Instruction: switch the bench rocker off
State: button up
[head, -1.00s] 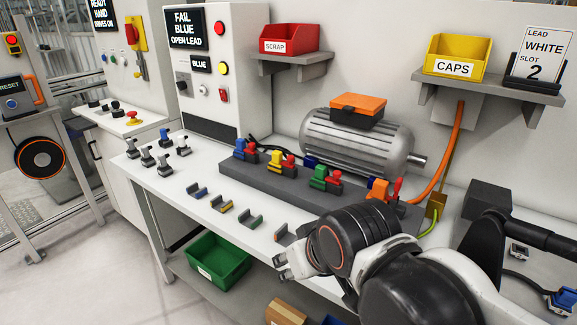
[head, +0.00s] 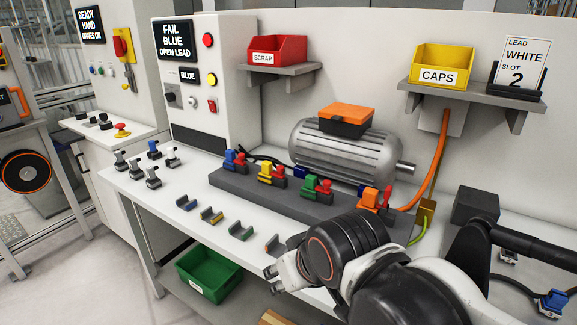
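A small red rocker switch (head: 212,106) sits low on the right of the white test panel (head: 240,70) at the back left of the bench; its on or off position is too small to tell. The panel's display (head: 175,40) reads FAIL BLUE OPEN LEAD, and a smaller one below reads BLUE. My gripper (head: 273,278) is at the bench's front edge, to the right of and well in front of the panel, apart from the switch. It is partly hidden by my wrist, and its finger gap is not clear.
A grey motor (head: 345,150) stands behind a dark block with several coloured clamps (head: 270,172). Small coloured holders (head: 212,216) and grey posts (head: 153,178) stand on the bench's left part. A green bin (head: 208,275) is below. A red scrap bin (head: 278,50) sits on a shelf.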

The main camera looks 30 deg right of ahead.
aim_at(212, 106)
jog(key=z, duration=0.25)
jog(key=i+j+z, duration=0.2)
jog(key=z, duration=0.2)
jog(key=i+j+z, duration=0.15)
jog(key=j+z, duration=0.3)
jog(key=i+j+z, duration=0.1)
jog(key=z, duration=0.3)
jog(key=i+j, duration=0.15)
jog(key=j, duration=0.55)
jog(key=i+j+z, duration=0.15)
jog(key=j, duration=1.25)
jog(key=l+z, duration=0.1)
jog(key=i+l, duration=0.05)
